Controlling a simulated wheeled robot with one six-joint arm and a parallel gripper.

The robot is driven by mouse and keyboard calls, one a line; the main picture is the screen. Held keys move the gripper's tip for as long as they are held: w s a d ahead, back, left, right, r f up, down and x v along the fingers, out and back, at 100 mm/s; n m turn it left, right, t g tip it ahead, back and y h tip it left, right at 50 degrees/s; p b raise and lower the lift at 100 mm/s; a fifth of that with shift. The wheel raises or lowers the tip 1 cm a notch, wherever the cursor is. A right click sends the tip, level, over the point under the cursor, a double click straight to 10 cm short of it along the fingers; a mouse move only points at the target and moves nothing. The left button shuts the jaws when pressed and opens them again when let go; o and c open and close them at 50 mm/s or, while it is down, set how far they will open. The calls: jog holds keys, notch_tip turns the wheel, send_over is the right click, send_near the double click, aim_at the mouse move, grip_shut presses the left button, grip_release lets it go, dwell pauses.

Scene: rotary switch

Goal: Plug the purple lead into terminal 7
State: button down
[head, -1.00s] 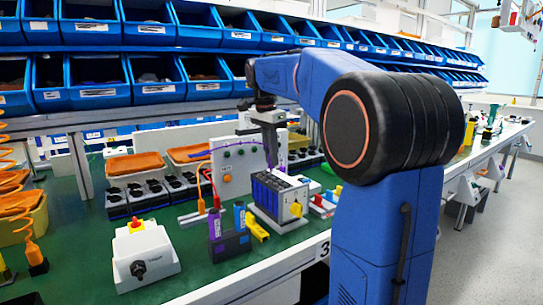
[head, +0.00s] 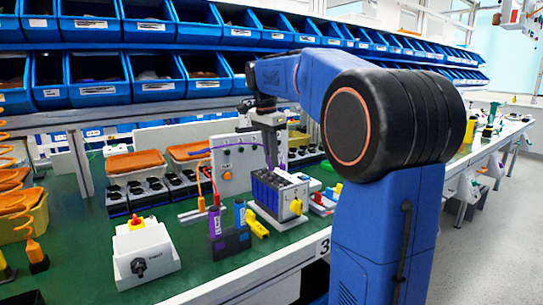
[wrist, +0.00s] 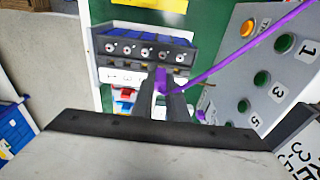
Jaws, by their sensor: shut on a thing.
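My gripper (wrist: 163,92) is shut on the purple plug (wrist: 161,78) of the purple lead (wrist: 235,61). In the wrist view the plug's front is close to the terminal block (wrist: 143,48), near its lower edge. I cannot tell whether it touches. The block has a row of round screws and small number labels; I cannot make out a 7. In the head view my gripper (head: 274,160) is above the dark-and-grey terminal block (head: 279,193). The purple lead (head: 238,149) arches left from it, in front of the panel.
A grey panel (head: 236,170) with buttons stands behind the block; its numbered green buttons (wrist: 262,77) show close on the right in the wrist view. A holder (head: 230,243) with purple and blue cylinders is left of the block. A white switch box (head: 145,253) stands further left.

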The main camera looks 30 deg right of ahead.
jog(key=shift+f, duration=0.5)
jog(key=c, duration=1.7)
grip_release()
jog(key=shift+o, duration=0.2)
notch_tip(320, 180, up, 17)
jog(key=a, duration=0.2)
jog(key=shift+r, duration=0.15)
jog(key=s+a+f+n+t, duration=0.1)
jog(key=s+a+f+n, duration=0.3)
jog(key=s+f, duration=0.6)
jog(key=s+a+f+n+t+y, duration=0.1)
jog(key=s+a+f+n, duration=0.4)
jog(key=s+f, duration=0.5)
jog(key=s+a+f+n+t, duration=0.2)
jog(key=s+f+n, duration=0.6)
jog(key=f, duration=0.9)
jog(key=s+a, duration=0.2)
jog(key=shift+a+n+t, duration=0.3)
jog(key=shift+a+t, duration=0.1)
